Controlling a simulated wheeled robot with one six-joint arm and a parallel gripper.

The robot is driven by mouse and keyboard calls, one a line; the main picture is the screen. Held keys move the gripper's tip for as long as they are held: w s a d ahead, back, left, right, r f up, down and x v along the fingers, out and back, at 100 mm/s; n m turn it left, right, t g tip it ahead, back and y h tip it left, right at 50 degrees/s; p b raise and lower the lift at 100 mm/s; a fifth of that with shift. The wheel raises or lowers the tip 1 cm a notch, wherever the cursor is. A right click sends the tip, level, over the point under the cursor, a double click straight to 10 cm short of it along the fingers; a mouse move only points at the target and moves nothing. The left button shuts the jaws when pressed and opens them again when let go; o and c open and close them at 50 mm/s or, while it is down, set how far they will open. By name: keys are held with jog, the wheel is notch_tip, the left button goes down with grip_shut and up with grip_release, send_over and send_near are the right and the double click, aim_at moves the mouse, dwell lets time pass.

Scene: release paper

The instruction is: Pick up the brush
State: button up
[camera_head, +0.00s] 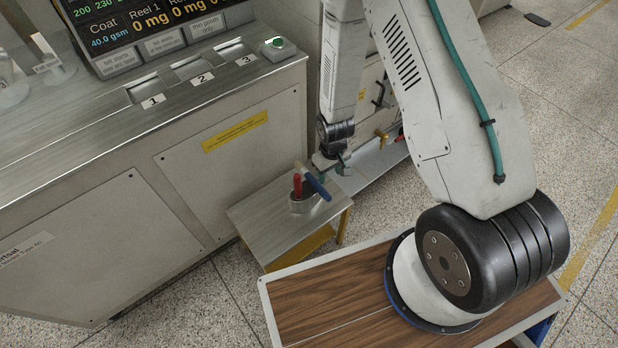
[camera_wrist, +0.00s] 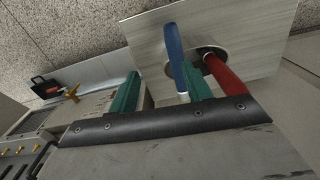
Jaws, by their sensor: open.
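A small metal cup (camera_head: 303,202) stands on the low side table and holds a red-handled tool (camera_head: 297,185) and a blue-handled tool (camera_head: 318,187). The red one stands nearly upright and the blue one leans right. Their heads are hidden, so I cannot tell which is the brush. My gripper (camera_head: 333,170) is open beside the blue handle. In the wrist view, the blue handle (camera_wrist: 174,48) shows close to the right green finger of my gripper (camera_wrist: 160,82), on its inner side. The red handle (camera_wrist: 224,74) is outside that finger. I cannot tell whether they touch.
The side table (camera_head: 268,235) is bare around the cup. A large machine cabinet (camera_head: 230,150) with a numbered counter stands directly behind and left. My wood-topped base is in front. Another cabinet with taps (camera_head: 381,135) stands behind my arm.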

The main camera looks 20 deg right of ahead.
aim_at(321, 188)
jog(key=shift+n, duration=0.3)
jog(key=a+f, duration=0.1)
jog(key=f, duration=0.3)
jog(key=a+f, duration=0.1)
jog(key=f, duration=0.2)
jog(key=shift+a, duration=0.35)
jog(key=shift+f, duration=0.35)
grip_shut()
